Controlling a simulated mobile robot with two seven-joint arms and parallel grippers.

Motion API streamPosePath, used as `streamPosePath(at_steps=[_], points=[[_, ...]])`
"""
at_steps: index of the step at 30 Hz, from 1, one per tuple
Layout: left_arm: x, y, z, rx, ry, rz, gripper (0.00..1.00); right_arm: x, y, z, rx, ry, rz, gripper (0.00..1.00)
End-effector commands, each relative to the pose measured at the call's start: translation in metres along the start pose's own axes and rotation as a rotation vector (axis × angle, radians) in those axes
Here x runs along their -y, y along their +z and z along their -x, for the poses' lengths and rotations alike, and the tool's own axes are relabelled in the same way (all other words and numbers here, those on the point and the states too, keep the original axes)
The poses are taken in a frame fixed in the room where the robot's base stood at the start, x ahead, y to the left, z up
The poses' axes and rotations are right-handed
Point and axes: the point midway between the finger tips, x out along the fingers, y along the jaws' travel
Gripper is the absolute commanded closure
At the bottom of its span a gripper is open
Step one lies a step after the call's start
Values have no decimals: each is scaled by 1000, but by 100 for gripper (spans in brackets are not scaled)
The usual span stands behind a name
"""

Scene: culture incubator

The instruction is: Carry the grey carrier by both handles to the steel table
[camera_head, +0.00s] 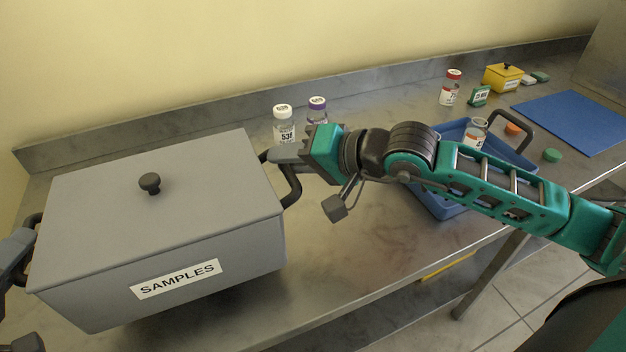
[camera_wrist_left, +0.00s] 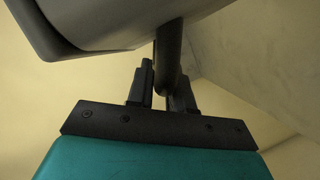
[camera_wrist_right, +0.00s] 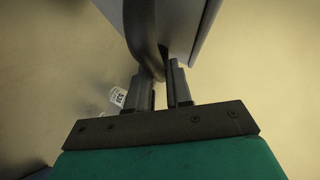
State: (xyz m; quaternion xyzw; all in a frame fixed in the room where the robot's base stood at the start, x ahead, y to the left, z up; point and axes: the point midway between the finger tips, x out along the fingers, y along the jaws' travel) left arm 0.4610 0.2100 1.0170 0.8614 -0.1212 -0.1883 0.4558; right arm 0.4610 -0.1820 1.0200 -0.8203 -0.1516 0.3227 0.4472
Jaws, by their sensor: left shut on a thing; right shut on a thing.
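The grey carrier (camera_head: 215,245), a lidded box with a black knob and a "SAMPLES" label, is at the left of the head view, over the left end of the steel table (camera_head: 370,265). I cannot tell whether its bottom touches the table. My right gripper (camera_head: 282,157) is shut on its right black handle (camera_head: 292,187); the right wrist view shows this handle between the fingers (camera_wrist_right: 165,85). My left gripper (camera_head: 22,245), partly cut off at the left edge, is shut on the left handle, which shows between the fingers in the left wrist view (camera_wrist_left: 167,80).
A white-capped bottle (camera_head: 284,128) and a purple-capped bottle (camera_head: 317,110) stand behind the carrier's right side. A blue tray (camera_head: 440,203) is partly behind my right arm. A red-capped bottle (camera_head: 451,88), yellow box (camera_head: 502,77) and blue mat (camera_head: 577,122) are further right.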

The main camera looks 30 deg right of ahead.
Motion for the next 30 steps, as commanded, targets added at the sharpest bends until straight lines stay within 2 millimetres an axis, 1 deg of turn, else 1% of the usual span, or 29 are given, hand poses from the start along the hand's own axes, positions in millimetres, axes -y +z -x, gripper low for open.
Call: streamPosePath(at_steps=[1,3,20,30], points=[[4,6,-2,2,7,2,100,-4,5,-3,3,-9,-1,100],[6,7,-2,2,7,2,100,-6,6,-4,3,-9,-1,100],[5,6,-2,3,8,3,100,-5,6,-4,3,-10,-1,100],[15,13,-5,3,8,3,100,-15,10,-8,3,-10,-2,100]])
